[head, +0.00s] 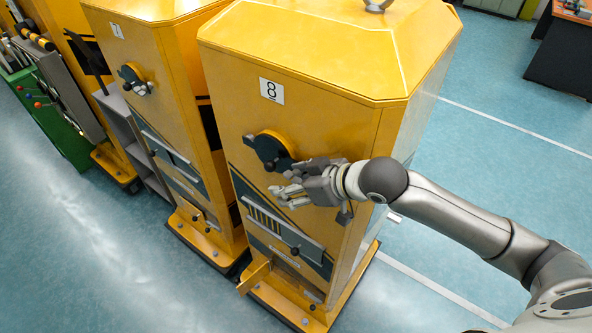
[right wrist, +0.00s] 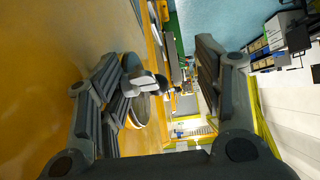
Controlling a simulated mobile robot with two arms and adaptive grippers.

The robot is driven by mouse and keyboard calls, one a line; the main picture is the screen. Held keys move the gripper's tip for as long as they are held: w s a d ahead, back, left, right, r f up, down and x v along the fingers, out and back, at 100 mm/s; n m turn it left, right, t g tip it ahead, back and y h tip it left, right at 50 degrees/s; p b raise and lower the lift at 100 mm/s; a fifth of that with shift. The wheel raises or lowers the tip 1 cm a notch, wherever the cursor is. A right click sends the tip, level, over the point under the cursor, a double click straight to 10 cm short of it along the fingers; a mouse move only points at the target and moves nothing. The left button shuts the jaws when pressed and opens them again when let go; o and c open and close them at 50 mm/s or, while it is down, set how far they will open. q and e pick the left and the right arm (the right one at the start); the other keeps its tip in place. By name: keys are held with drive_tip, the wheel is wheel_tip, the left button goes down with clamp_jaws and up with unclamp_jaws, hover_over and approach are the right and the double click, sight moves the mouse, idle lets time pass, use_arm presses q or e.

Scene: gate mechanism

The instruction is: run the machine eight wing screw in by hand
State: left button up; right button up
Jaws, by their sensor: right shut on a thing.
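Machine eight (head: 300,98) is a yellow cabinet with a label "8" on its front. A dark round fitting (head: 270,148) sits on its front below the label, on a yellow ring. My right gripper (head: 292,180) is at the lower right of this fitting, its fingers pointing left along the front and partly hiding it. In the right wrist view my fingers (right wrist: 160,85) flank the grey wing screw (right wrist: 142,80), which stands out from the round fitting. I cannot see the finger contact clearly or how deep the screw sits. My left gripper is not in view.
A second yellow machine labelled 7 (head: 145,45) stands to the left, with a similar dark knob. A slotted panel (head: 268,222) and a small protruding yellow flap (head: 254,277) are lower on machine eight. Open blue floor (head: 490,165) lies to the right.

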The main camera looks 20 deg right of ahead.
drive_tip(key=shift+s+a+r+g+h, duration=0.1)
drive_tip(key=shift+a+r+g+h, duration=0.35)
drive_tip(key=shift+g, duration=0.45)
drive_tip(key=shift+c, duration=0.3)
drive_tip(key=shift+o, duration=0.2)
drive_tip(key=shift+s+f+g, duration=0.1)
drive_tip(key=shift+f+g, duration=0.1)
drive_tip(key=shift+g, duration=0.1)
drive_tip(key=shift+w+d, duration=0.25)
drive_tip(key=shift+d, duration=0.2)
drive_tip(key=shift+c, duration=0.8)
drive_tip(key=shift+w+d+r+h, duration=0.1)
drive_tip(key=shift+w+d+h, duration=0.15)
drive_tip(key=shift+w+d, duration=0.4)
